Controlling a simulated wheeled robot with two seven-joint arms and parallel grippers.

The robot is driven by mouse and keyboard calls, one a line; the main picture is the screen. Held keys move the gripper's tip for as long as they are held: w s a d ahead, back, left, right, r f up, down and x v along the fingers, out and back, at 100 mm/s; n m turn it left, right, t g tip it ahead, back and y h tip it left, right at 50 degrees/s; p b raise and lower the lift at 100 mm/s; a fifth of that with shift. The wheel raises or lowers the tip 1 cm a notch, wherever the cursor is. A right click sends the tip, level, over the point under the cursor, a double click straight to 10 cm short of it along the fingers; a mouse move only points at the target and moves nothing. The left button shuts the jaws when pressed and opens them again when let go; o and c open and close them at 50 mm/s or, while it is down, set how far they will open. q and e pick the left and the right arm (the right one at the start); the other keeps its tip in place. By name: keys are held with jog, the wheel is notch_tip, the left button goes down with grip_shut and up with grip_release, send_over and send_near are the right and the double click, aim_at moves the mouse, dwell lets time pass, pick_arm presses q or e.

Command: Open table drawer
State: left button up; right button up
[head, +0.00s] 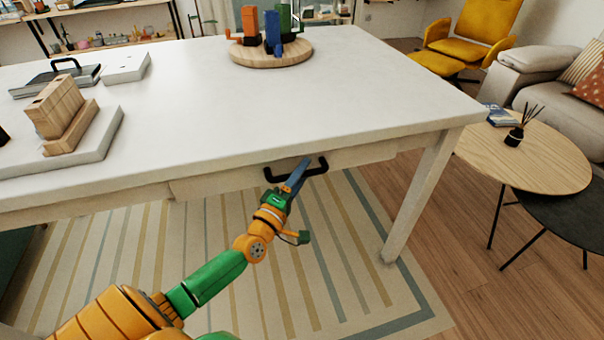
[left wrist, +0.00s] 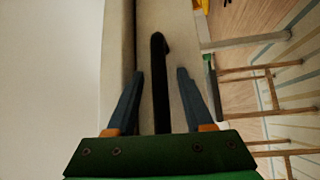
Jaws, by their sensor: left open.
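The white table (head: 330,95) has a drawer (head: 225,184) in its front side, below the tabletop. The drawer front looks about level with the table's side. A black bar handle (head: 318,168) is on it; in the left wrist view the handle (left wrist: 160,100) runs between my two blue fingers. My left gripper (head: 298,172) is at the handle, its jaws apart with one finger on each side of the bar; it also shows in the left wrist view (left wrist: 159,76). Gaps show between fingers and bar. My right gripper is not in view.
On the tabletop are a round wooden board (head: 270,55) with coloured pieces and a wooden block (head: 62,112) on a pale slab. A table leg (head: 420,195) stands right of the drawer. A round side table (head: 530,160) is farther right. The striped rug (head: 330,260) before the drawer is clear.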

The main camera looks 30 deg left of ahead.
pick_arm(q)
jog(key=shift+c, duration=0.3)
grip_shut()
dwell(1.1)
